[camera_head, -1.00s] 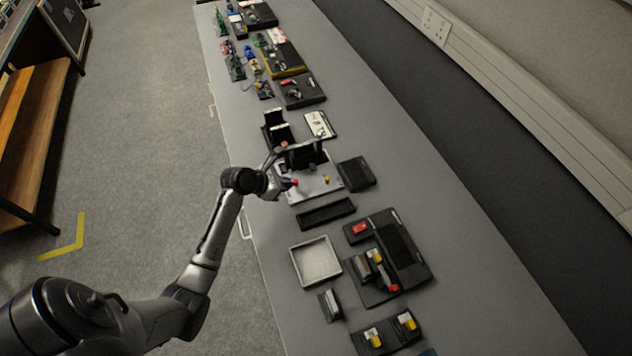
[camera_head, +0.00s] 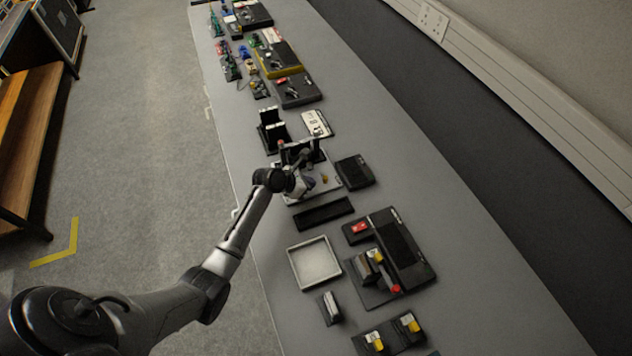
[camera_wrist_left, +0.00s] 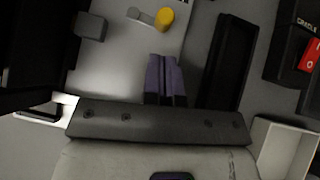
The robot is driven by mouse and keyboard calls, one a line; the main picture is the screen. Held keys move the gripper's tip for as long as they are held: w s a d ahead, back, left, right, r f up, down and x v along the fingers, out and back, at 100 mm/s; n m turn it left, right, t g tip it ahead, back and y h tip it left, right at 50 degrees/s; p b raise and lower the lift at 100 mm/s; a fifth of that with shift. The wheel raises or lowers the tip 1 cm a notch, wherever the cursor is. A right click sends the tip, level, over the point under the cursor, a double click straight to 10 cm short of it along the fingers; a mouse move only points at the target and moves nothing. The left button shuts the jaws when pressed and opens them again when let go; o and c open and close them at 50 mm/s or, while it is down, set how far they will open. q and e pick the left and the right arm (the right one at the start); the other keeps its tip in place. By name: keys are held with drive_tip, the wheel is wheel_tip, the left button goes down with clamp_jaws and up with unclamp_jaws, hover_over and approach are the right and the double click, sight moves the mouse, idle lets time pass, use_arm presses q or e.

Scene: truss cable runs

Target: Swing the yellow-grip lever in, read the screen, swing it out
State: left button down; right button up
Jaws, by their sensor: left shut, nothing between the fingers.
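A light grey plate (camera_head: 328,188) lies on the bench. The lever's yellow grip (camera_head: 325,179) shows small on it. In the left wrist view the round yellow grip (camera_wrist_left: 165,19) is at the top, at the end of a short grey lever arm (camera_wrist_left: 140,15). My left gripper (camera_head: 302,187) is over the plate, left of the grip. In the wrist view its purple fingers (camera_wrist_left: 166,62) are together, empty, below the grip and apart from it. A dark box (camera_head: 355,172) stands right of the plate; I cannot tell whether it is the screen, and no reading is legible. My right gripper is not in view.
A dark upright stand (camera_head: 273,134) is behind the plate. The bench's right side is clear.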

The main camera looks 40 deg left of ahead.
use_arm(q)
drive_tip(key=shift+w+d, duration=0.25)
drive_tip(key=shift+w, duration=0.4)
drive_tip(key=shift+w+d, duration=0.2)
drive_tip(key=shift+w, duration=0.45)
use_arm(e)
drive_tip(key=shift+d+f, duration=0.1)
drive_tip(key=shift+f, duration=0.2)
